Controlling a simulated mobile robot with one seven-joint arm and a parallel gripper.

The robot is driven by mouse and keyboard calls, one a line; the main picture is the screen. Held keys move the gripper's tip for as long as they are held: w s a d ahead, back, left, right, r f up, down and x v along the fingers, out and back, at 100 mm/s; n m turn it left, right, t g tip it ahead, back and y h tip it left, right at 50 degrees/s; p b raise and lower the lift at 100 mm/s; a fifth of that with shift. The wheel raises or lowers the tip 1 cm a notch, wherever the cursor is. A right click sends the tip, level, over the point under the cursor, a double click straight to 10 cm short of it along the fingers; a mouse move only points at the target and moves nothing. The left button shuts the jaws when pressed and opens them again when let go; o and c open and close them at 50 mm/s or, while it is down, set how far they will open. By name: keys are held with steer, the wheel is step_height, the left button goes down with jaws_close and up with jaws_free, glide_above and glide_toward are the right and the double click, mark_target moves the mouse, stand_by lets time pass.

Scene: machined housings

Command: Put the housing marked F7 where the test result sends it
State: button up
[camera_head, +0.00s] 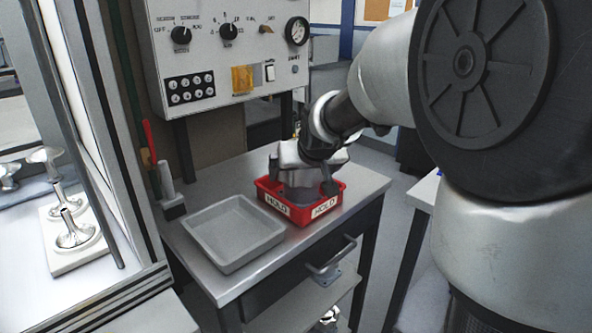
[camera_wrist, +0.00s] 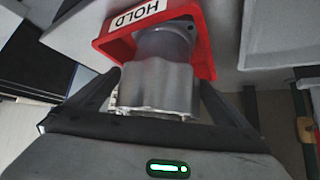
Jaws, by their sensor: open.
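A grey metal housing (camera_wrist: 158,88) stands in the red tray labelled HOLD (camera_wrist: 205,25). No F7 mark is readable on it. My gripper (camera_wrist: 160,82) is open, with one finger on each side of the housing; I cannot tell whether either finger touches it. In the head view my gripper (camera_head: 308,172) is low over the red HOLD tray (camera_head: 291,217) and hides much of the housing.
An empty grey tray (camera_head: 233,232) sits on the metal bench (camera_head: 195,262) left of the red tray. A panel with knobs and a gauge (camera_head: 228,50) stands behind. A red-handled tool (camera_head: 150,140) is at the bench's left edge. Polished metal parts (camera_head: 72,225) stand at far left.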

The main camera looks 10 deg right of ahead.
steer(key=p+v, duration=0.2)
steer(key=v, duration=0.8)
steer(key=s+f+g, duration=0.1)
steer(key=s+f, duration=0.1)
steer(key=s, duration=1)
steer(key=s+f+g, duration=0.2)
steer(key=s, duration=1)
steer(key=shift+d, duration=0.15)
steer(key=shift+s, duration=0.1)
steer(key=shift+c, duration=0.3)
